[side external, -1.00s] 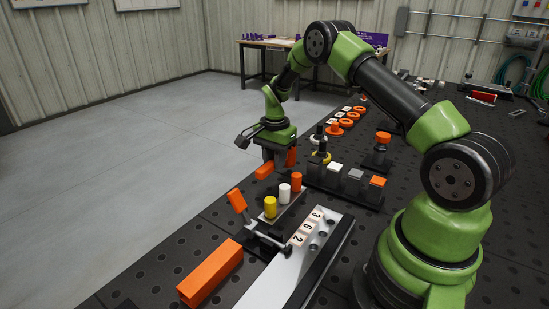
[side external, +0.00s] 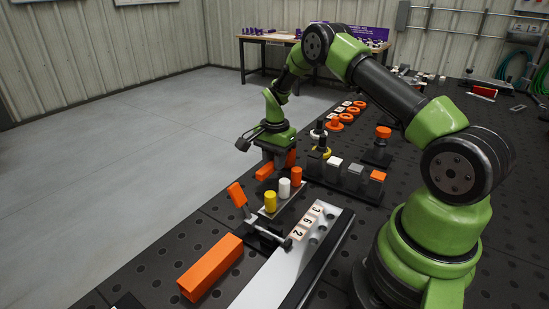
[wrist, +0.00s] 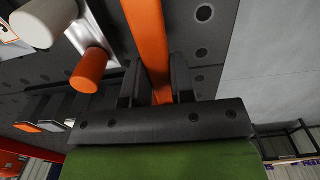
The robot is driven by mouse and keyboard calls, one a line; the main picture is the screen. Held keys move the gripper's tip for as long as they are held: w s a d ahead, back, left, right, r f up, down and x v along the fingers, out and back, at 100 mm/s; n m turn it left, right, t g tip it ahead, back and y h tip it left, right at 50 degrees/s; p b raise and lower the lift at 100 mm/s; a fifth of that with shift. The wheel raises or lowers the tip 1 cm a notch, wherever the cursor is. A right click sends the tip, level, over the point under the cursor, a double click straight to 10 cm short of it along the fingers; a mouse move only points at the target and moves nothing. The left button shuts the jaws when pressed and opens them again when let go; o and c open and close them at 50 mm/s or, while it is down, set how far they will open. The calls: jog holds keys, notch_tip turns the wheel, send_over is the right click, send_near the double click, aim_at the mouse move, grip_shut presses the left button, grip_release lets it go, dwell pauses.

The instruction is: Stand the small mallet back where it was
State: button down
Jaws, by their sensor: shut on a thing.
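My gripper (side external: 276,163) is shut on an orange piece (side external: 264,173), which appears to be the small mallet, beyond the row of coloured pegs in the side external view. Orange shows on both sides of the jaws. In the wrist view, the orange piece (wrist: 149,40) runs from the top edge down between the two fingers of my gripper (wrist: 156,83).
Yellow (side external: 270,202), white (side external: 284,189) and orange (side external: 296,177) pegs stand close to my gripper. A clamp with an orange handle (side external: 236,195) and a large orange block (side external: 211,268) are nearer the camera. A row of small blocks (side external: 353,178) stands to the right.

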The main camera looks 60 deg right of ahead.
jog(key=shift+f, duration=0.3)
jog(key=c, duration=0.6)
grip_release()
jog(key=shift+c, duration=0.2)
jog(key=shift+r, duration=3.5)
